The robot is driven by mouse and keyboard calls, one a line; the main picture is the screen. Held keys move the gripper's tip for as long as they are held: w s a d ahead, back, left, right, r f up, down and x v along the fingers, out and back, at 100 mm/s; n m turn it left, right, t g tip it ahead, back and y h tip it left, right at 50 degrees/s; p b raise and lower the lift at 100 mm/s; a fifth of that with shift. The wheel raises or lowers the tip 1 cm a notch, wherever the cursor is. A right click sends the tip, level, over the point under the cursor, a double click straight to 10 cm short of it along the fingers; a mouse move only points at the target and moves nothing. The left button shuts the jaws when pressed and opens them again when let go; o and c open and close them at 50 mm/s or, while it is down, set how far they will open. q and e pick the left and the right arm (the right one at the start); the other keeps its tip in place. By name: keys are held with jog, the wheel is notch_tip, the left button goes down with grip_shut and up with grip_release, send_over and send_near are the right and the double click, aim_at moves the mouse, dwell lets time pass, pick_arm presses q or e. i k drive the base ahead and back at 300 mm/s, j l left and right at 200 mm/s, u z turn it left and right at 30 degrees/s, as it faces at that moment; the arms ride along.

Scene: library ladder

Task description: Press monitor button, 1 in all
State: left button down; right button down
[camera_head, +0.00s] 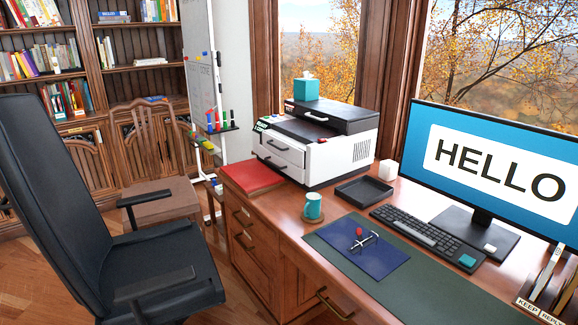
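The monitor (497,165) stands at the right end of the desk, its screen lit blue with a white panel reading HELLO. Its dark stand foot (476,234) rests on the desktop. I cannot make out a button on the monitor's thin dark frame. Its right edge runs out of the picture. A small white object (490,248) lies on the stand foot; I cannot tell what it is. Neither of my grippers is in view.
On the desk (284,216) are a keyboard (415,229), a printer (316,144), a black tray (364,191), a teal mug (313,206) and a blue folder (362,247) on a green mat (430,285). A black office chair (160,265) stands at the left.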

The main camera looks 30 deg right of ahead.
aim_at(488, 247)
jog(key=z, duration=2.25)
